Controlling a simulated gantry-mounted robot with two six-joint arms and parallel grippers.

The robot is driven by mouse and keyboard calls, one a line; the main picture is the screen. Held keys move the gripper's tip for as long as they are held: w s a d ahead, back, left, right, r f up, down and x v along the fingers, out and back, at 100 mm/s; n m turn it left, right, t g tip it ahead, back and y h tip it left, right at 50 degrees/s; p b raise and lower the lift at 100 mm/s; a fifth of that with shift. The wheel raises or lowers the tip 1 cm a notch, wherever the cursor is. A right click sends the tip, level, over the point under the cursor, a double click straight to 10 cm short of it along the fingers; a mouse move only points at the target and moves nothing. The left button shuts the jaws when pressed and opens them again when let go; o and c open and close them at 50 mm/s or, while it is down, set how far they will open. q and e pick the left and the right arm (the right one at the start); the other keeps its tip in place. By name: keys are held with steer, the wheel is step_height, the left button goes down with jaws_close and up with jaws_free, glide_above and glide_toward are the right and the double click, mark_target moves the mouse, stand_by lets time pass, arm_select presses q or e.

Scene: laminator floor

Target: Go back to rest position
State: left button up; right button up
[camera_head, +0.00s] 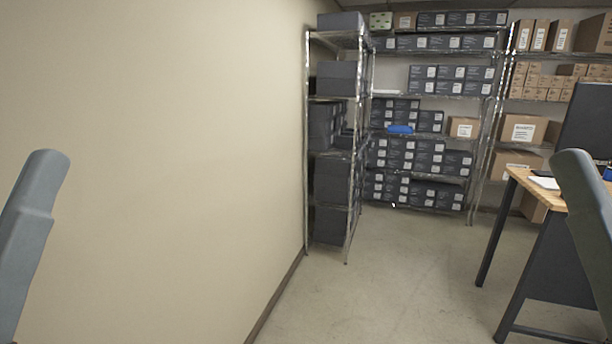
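Grey links of my two arms show at the left and right edges of the head view. Neither gripper is in view, so I cannot see whether they are open, shut or holding anything.
A beige wall fills the left. Wire shelving (345,154) holds dark boxes; back shelves (420,178) hold more, plus a blue item (401,129). Brown cartons (523,130) stand at right. A wooden-topped desk (536,190) and dark monitor (588,122) stand front right. The middle floor (400,270) is clear.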

arm_select(q)
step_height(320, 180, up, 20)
steer(key=p, duration=1.6)
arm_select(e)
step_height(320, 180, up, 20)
arm_select(q)
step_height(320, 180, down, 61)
steer(key=b, duration=6)
steer(key=shift+b, duration=0.3)
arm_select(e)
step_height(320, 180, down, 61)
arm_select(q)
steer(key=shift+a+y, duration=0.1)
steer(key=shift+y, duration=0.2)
